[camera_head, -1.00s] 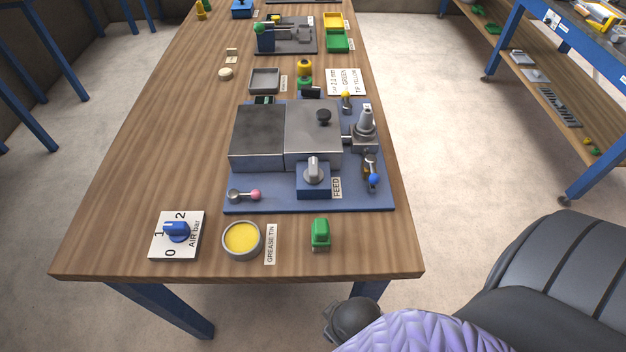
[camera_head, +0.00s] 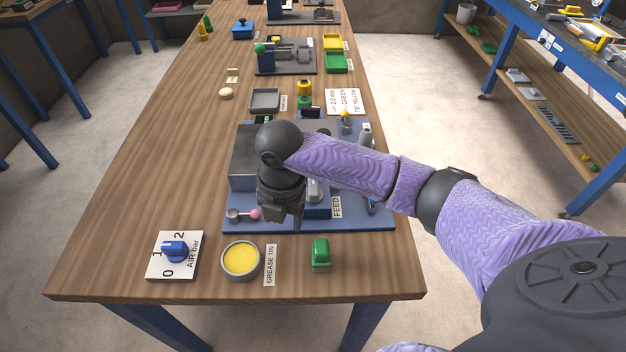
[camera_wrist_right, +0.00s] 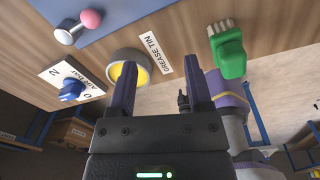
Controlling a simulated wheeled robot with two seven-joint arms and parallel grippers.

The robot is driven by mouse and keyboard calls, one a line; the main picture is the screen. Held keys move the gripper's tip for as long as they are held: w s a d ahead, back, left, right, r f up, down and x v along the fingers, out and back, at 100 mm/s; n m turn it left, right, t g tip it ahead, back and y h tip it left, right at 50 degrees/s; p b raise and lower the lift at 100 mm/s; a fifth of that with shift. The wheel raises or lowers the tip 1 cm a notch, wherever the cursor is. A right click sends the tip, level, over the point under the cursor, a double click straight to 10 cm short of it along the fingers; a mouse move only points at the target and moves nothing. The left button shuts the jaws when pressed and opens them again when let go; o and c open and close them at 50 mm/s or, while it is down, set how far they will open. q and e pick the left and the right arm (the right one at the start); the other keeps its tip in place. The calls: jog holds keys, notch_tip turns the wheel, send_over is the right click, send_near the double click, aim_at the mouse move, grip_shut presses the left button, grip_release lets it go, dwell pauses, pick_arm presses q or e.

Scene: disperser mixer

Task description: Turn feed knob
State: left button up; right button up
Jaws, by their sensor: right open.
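The feed knob (camera_head: 314,191) is a grey-white knob on a blue block at the front of the machine, beside the FEED label (camera_head: 336,207). My right arm partly covers it in the head view. My right gripper (camera_head: 284,222) hangs over the machine's front edge, just left of the knob, pointing down. In the right wrist view the right gripper (camera_wrist_right: 160,92) has its two fingers apart with nothing held between them. The feed knob does not show in the wrist view. My left gripper is not in view.
A pink-tipped lever (camera_head: 254,214) lies on the blue base plate (camera_head: 366,222) close to my gripper. The table's left side (camera_head: 150,170) is clear.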

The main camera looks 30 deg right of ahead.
aim_at(314, 183)
jog(key=w+d+r+n, duration=0.1)
jog(key=d+r, duration=0.1)
jog(key=d, duration=0.1)
jog(key=w+d+r+n, duration=0.1)
jog(key=w+d+r, duration=0.1)
jog(key=d+r, duration=0.1)
jog(key=w+d+r+n, duration=0.1)
jog(key=d+r, duration=0.2)
jog(key=shift+w+r, duration=0.15)
jog(key=shift+r, duration=0.05)
jog(key=shift+d+f, duration=0.1)
jog(key=shift+d, duration=0.1)
notch_tip(314, 183, down, 9)
jog(key=b, duration=0.3)
jog(key=shift+a+f, duration=0.1)
jog(key=shift+f, duration=0.05)
jog(key=shift+n, duration=0.3)
grip_shut()
